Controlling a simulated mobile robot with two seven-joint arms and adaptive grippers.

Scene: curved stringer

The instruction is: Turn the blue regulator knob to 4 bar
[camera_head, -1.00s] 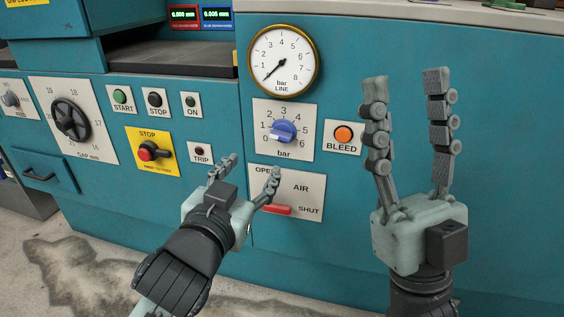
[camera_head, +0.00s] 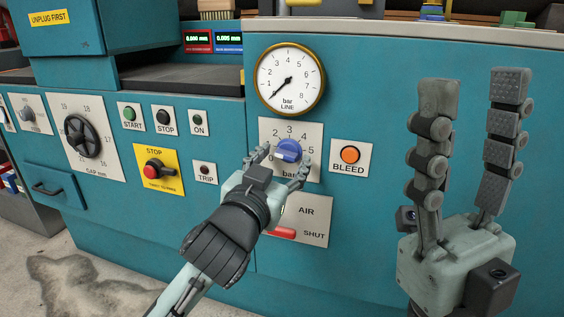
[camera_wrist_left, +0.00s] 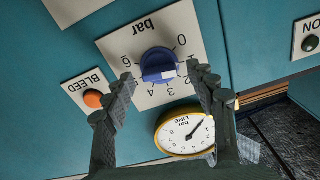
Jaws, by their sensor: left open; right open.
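The blue regulator knob (camera_head: 289,150) sits on a white plate (camera_head: 314,134) marked in bar, on the teal panel. My right gripper (camera_head: 474,90) is open and empty, right of the BLEED button.
The orange BLEED button (camera_head: 350,155) is right of the knob. Below is the AIR plate (camera_head: 316,225) with a red handle (camera_head: 281,232) near SHUT. The red STOP button (camera_head: 153,170) and TRIP lamp (camera_head: 205,170) are to the left.

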